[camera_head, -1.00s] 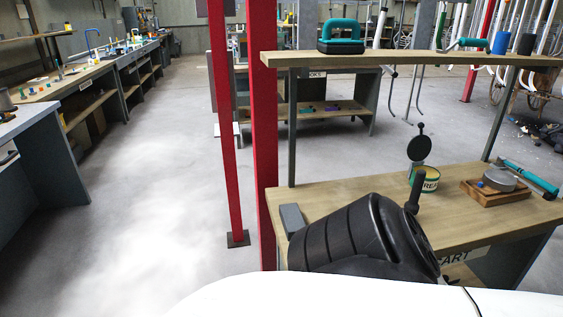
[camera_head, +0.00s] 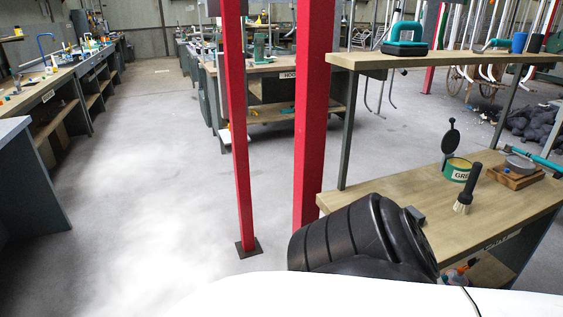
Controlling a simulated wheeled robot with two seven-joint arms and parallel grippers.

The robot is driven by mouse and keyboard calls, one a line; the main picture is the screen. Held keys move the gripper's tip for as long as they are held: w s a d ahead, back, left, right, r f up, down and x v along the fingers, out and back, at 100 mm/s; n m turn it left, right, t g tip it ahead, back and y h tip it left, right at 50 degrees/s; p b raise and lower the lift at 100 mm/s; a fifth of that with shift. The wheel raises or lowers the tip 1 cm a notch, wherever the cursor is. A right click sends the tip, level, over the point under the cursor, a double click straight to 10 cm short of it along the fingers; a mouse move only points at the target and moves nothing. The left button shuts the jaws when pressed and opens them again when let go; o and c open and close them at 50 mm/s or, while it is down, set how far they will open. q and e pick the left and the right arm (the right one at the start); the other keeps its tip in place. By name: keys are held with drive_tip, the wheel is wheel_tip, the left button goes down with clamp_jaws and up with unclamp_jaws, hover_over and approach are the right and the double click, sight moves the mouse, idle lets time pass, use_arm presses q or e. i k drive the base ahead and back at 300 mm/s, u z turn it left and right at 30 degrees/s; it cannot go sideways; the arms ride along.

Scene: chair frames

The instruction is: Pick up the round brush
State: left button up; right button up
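The round brush (camera_head: 468,189) stands on the wooden workbench (camera_head: 400,187) at the right, bristles down and tilted. It has a black handle and pale bristles and is fully visible. Neither of my grippers is in view. A black ribbed part of my own arm shows at the bottom centre right, in front of the bench's left end, and hides part of it.
A wooden tray (camera_head: 513,178) with a grey round item lies right of the brush. The floor (camera_head: 130,190) at left is open.

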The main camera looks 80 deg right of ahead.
sight(466, 198)
drive_tip(key=z, duration=2.25)
